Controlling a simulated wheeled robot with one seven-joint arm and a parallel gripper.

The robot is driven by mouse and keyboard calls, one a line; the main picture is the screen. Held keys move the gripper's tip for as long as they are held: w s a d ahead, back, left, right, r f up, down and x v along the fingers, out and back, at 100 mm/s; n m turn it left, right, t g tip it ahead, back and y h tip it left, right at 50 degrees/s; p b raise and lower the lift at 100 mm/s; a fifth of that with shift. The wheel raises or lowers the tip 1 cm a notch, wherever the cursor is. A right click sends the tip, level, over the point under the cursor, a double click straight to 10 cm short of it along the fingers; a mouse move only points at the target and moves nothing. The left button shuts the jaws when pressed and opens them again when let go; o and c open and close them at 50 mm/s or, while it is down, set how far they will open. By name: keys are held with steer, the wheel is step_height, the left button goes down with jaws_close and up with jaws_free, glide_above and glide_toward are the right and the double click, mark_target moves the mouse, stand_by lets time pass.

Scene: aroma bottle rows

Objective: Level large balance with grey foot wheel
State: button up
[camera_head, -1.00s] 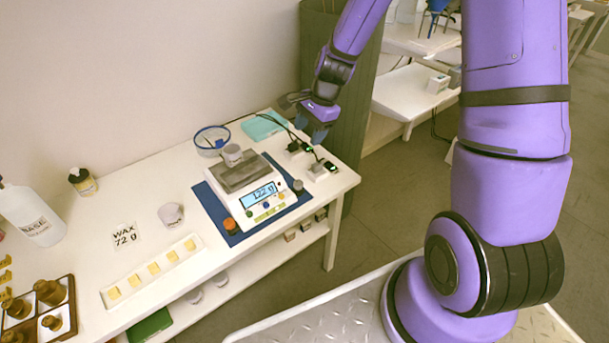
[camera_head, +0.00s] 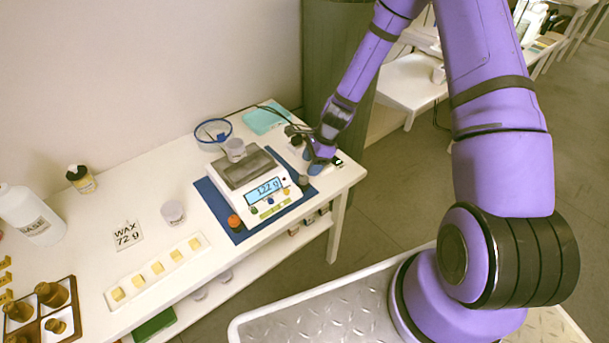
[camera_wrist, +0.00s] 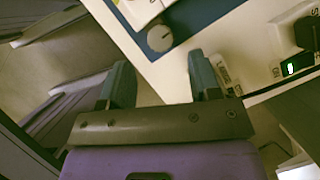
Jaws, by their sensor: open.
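The large white balance (camera_head: 270,190) stands on a blue mat (camera_head: 213,202); its display reads about 122 g. A small cup (camera_head: 235,150) sits on its grey pan. The grey foot wheel (camera_head: 303,181) is at the balance's right front corner; it shows as a round grey knob in the wrist view (camera_wrist: 160,38). An orange foot wheel (camera_head: 234,221) is at the left front corner. My gripper (camera_head: 312,161) is open and empty, right of the balance. In the wrist view, the grey wheel is just beyond my gripper (camera_wrist: 160,65), roughly in line with the gap, apart from the fingers.
A power strip with plugs and cables (camera_wrist: 300,45) lies close to the right of my gripper. A blue-rimmed dish (camera_head: 213,131) and teal cloth (camera_head: 264,118) are behind. The wax card (camera_head: 127,236), cup (camera_head: 173,212) and strip of yellow cubes (camera_head: 158,268) are left. The table's front edge is near.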

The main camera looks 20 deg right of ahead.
mark_target(303, 178)
steer(key=shift+x, duration=2.9)
steer(key=shift+c, duration=0.4)
steer(key=c, duration=0.8)
steer(key=shift+c, duration=0.2)
